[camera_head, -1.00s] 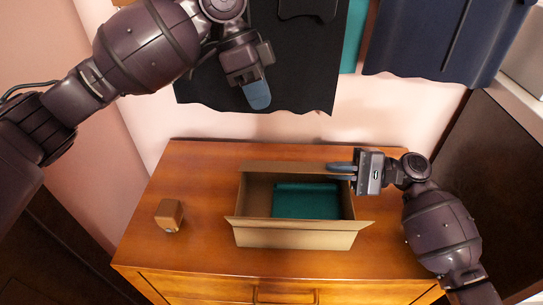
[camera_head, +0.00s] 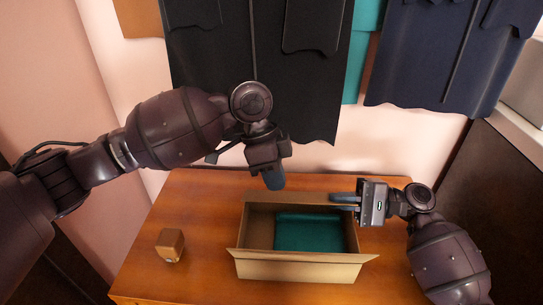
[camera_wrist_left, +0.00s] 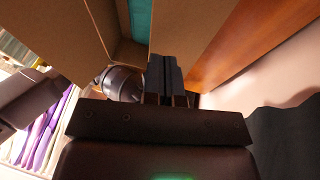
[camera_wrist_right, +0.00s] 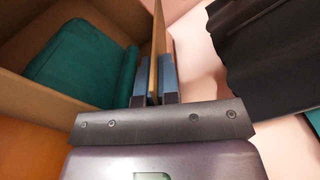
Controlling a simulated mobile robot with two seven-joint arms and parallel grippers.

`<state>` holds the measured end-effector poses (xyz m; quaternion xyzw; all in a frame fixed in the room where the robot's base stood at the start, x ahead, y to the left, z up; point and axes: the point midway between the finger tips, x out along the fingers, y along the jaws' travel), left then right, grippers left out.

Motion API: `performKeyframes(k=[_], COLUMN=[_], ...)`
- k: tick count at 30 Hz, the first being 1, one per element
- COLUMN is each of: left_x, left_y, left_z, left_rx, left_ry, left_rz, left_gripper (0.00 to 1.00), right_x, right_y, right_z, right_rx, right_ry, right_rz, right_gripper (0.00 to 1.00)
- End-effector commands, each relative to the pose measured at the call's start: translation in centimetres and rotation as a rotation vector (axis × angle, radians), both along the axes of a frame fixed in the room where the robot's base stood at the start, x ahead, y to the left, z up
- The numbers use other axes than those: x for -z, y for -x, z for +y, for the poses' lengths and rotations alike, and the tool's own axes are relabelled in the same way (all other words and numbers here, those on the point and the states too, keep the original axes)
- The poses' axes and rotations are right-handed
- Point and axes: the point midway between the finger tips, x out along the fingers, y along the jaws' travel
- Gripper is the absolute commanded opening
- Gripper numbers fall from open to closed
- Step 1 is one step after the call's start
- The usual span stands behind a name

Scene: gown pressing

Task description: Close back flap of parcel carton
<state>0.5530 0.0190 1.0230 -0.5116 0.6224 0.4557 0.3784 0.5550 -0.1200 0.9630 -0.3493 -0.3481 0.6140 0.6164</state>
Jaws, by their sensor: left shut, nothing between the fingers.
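The parcel carton (camera_head: 295,267) sits on the wooden dresser with its top open. Its back flap (camera_head: 300,197) stands up along the rear edge, and its front flap folds outward. A folded teal cloth (camera_head: 310,232) lies inside. My left gripper (camera_head: 274,182) is shut and empty, pointing down just behind the back flap near its middle; its closed fingers (camera_wrist_left: 165,78) show beside the cardboard in the left wrist view. My right gripper (camera_head: 343,201) is at the carton's back right corner. In the right wrist view its fingers (camera_wrist_right: 155,85) straddle a cardboard panel; whether they grip it is unclear.
A small brown block (camera_head: 170,243) stands on the dresser (camera_head: 205,215) left of the carton. Dark gowns (camera_head: 265,70) and a navy one (camera_head: 432,55) hang on the wall behind. The dresser top left of the carton is mostly free.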

Motion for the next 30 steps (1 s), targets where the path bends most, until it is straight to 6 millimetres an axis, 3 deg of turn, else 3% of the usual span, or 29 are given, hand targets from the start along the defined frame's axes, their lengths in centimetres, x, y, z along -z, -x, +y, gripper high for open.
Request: performKeyframes(k=[7, 25, 30], left_x=[1.5, 1.9, 1.9], left_y=[0.9, 1.2, 1.2], left_z=[0.0, 0.0, 0.0], left_rx=[-0.001, -0.001, -0.001], left_ry=[0.000, 0.000, 0.000], left_rz=[-0.001, -0.001, 0.000], left_gripper=[0.00, 0.00, 0.00], right_x=[0.0, -0.1, 0.0], right_y=[0.0, 0.0, 0.0], right_z=[0.0, 0.0, 0.0], right_rx=[0.001, 0.001, 0.000], right_ry=[0.001, 0.000, 0.000], right_rz=[-0.001, -0.001, -0.001], right_gripper=[0.00, 0.00, 0.29])
